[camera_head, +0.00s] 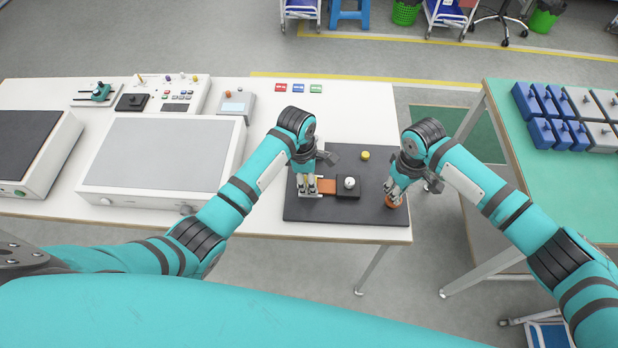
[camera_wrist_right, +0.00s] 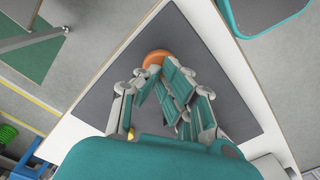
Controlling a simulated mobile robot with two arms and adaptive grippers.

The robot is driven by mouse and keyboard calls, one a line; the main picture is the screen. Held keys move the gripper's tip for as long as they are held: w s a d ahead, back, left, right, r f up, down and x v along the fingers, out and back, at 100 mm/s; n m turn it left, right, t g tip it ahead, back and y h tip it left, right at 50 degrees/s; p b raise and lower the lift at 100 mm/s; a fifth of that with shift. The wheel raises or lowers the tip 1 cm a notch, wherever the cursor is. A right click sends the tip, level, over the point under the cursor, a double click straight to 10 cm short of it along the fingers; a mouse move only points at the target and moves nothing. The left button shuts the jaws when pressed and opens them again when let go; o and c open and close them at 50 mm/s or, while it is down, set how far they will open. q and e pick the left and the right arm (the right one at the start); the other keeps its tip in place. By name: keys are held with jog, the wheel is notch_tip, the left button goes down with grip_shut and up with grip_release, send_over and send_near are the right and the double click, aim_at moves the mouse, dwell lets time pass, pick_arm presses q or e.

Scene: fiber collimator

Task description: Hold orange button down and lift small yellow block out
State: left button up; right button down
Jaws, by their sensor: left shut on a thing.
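The orange button (camera_head: 393,203) is a round disc near the right front edge of the dark mat. My right gripper (camera_head: 391,190) points down at it with its fingertips together, touching or just above it. The button also shows in the right wrist view (camera_wrist_right: 156,58), partly behind the fingertips. My left gripper (camera_head: 308,190) is shut at the left end of an orange-brown bar (camera_head: 327,186). The fingers mostly hide what they hold. A small yellow piece (camera_head: 365,155) stands apart at the back of the mat. It also shows in the right wrist view (camera_wrist_right: 131,134).
A black block with a white knob (camera_head: 349,182) stands between my grippers at the bar's right end. The dark mat (camera_head: 300,212) lies on a white table. A large flat device (camera_head: 160,150) is left of it. A green table with blue blocks (camera_head: 540,180) stands at the right.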

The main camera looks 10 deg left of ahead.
jog(key=shift+f, duration=0.2)
pick_arm(q)
jog(key=shift+r, duration=0.1)
pick_arm(e)
jog(key=shift+f, duration=0.35)
jog(key=shift+s+f, duration=0.1)
jog(key=shift+f, duration=0.3)
pick_arm(q)
jog(key=shift+r, duration=0.3)
jog(key=shift+r, duration=1.1)
jog(key=shift+r, duration=0.15)
dwell(0.5)
jog(key=shift+r, duration=2.4)
